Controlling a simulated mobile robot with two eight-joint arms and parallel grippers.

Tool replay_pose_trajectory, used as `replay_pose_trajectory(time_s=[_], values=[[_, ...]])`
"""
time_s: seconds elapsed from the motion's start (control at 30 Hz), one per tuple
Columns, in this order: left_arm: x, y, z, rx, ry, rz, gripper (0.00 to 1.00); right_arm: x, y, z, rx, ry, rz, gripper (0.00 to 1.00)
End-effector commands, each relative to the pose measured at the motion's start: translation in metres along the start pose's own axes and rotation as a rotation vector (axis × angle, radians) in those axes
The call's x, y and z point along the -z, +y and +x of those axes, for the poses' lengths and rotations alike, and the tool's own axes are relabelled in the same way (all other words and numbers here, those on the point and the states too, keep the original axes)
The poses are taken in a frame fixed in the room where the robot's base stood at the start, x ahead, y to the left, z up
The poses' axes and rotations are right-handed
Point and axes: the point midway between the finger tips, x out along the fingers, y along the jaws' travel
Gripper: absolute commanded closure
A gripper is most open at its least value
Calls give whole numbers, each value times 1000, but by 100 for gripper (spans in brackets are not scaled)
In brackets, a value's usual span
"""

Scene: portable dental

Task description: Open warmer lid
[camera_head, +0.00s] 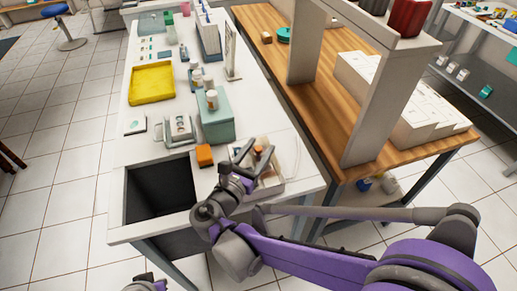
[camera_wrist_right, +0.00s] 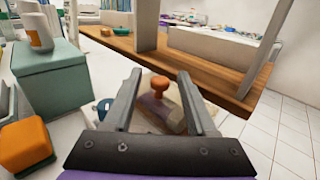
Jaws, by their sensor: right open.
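A small orange-brown knob (camera_wrist_right: 160,85) stands on a dark purplish-brown piece (camera_wrist_right: 158,114) in the right wrist view; I take these for the warmer lid and its handle. They sit in a pale, low tray-like housing at the near right corner of the white table. My right gripper (camera_wrist_right: 160,72) is open, with its fingers on either side of the knob in that picture; I cannot tell whether they touch it. In the head view the right gripper (camera_head: 256,151) covers much of this spot. Only a small part of my left arm's end (camera_head: 145,284) shows at the bottom edge, its fingers unclear.
An orange block (camera_head: 204,155) and a green box (camera_head: 217,127) with a bottle on top stand left of the right gripper. A dark open basin (camera_head: 158,190) lies at the table's near left. A wooden bench with shelf posts (camera_head: 364,130) stands to the right.

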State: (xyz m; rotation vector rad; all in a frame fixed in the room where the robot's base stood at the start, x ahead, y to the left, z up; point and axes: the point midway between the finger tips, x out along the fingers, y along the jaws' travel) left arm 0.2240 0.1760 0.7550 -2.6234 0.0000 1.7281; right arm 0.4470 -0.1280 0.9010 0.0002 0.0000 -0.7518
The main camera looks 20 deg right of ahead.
Motion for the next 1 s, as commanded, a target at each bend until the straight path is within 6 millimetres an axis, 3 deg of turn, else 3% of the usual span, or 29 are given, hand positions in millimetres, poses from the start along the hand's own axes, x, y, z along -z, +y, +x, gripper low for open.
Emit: replay_pose_trajectory(time_s=[0.23,0.5,0.57,1.0], values=[[0,0,0,0,0,0,100,0,0,1,0,0,0,43],[0,0,0,0,0,0,100,0,0,0,-1,0,0,92],[0,0,0,0,0,0,100,0,0,0,-1,0,0,100],[0,0,0,0,0,0,100,0,0,0,-1,0,0,100]])
